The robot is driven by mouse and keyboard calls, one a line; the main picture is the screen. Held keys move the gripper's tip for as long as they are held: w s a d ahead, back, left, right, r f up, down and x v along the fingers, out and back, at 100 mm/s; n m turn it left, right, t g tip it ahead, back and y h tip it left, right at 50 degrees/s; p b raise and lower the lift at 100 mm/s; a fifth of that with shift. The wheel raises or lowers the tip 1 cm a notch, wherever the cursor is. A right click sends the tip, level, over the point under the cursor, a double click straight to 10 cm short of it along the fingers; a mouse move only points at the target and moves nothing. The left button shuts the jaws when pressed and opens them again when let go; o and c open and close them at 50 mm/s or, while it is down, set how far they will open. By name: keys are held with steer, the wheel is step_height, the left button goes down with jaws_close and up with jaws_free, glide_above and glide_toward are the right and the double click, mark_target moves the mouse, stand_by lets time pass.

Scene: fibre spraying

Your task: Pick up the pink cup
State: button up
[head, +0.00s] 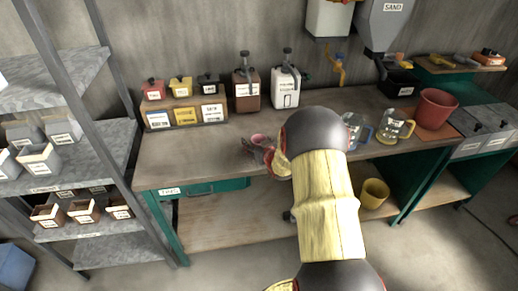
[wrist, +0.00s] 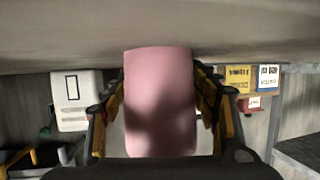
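The pink cup (wrist: 160,95) fills the middle of the wrist view, between the two fingers of my gripper (wrist: 160,77). The fingertips lie close along both sides of the cup. Whether they press on it or only flank it I cannot tell. The wrist view is upside down, with the table surface along its top, and the cup's end meets or nearly meets that surface. In the head view the pink cup (head: 258,138) shows at the workbench, left of my arm, with my gripper (head: 257,148) at it. My arm hides part of this area.
The workbench (head: 215,150) carries labelled small boxes (head: 180,87), a brown canister (head: 246,90) and a white canister (head: 285,88) at the back. Glass jugs (head: 392,127) and a red-brown pot (head: 435,108) stand to the right. A yellow pot (head: 374,193) sits on the lower shelf.

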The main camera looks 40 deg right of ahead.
steer(key=c, duration=1)
steer(key=shift+c, duration=0.4)
